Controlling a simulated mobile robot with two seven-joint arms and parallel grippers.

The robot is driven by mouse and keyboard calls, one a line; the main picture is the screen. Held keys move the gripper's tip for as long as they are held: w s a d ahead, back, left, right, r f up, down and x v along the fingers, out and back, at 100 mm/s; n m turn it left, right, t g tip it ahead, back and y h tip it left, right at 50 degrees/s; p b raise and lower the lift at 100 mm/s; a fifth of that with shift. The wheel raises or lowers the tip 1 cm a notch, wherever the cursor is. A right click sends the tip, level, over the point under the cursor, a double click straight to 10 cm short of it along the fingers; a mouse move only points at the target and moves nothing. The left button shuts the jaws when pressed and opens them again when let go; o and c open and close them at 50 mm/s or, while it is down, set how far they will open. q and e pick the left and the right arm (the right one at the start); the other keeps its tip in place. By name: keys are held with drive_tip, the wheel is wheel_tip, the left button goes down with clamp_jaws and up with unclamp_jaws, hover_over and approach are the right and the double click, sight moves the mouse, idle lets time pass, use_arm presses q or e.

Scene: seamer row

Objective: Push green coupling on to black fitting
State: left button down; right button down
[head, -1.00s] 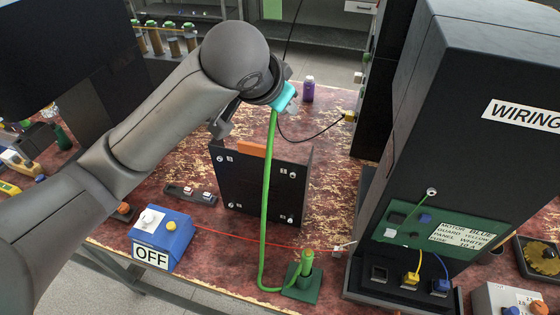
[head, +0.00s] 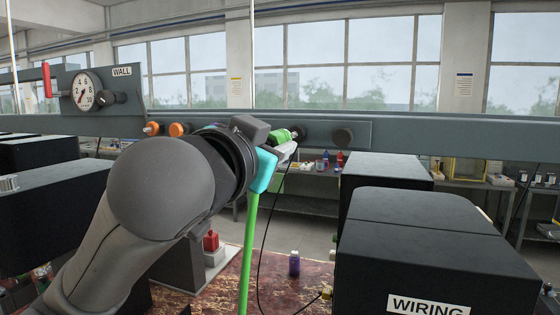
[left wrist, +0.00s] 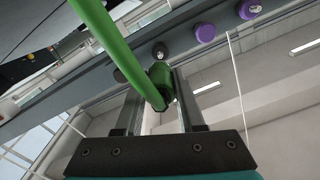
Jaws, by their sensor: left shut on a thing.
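My left gripper (head: 285,147) is raised to the grey rail and shut on the green coupling (head: 280,136). The left wrist view also shows the green coupling (left wrist: 160,85) between the two fingers, with the green hose (left wrist: 105,40) running from it. In the head view the green hose (head: 248,250) hangs below my gripper. A dark fitting (head: 298,131) on the rail is close by the coupling's right end; whether they touch I cannot tell. Another black fitting (head: 343,136) is further right. My right gripper is out of view.
The rail (head: 440,142) also carries two orange fittings (head: 178,129) and a gauge (head: 83,91) at left. The left wrist view shows two purple fittings (left wrist: 205,33). Black cabinets (head: 430,240) stand below the rail at right. A purple bottle (head: 294,263) stands on the table.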

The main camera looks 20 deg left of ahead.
sight(286, 138)
use_arm(q)
drive_tip(key=shift+a, duration=0.1)
drive_tip(key=shift+w, duration=0.15)
drive_tip(key=shift+w+b, duration=0.3)
drive_tip(key=shift+w, duration=2.5)
drive_tip(key=shift+p, duration=0.5)
drive_tip(key=shift+w, duration=0.4)
idle(0.4)
drive_tip(key=shift+c, duration=2.2)
unclamp_jaws()
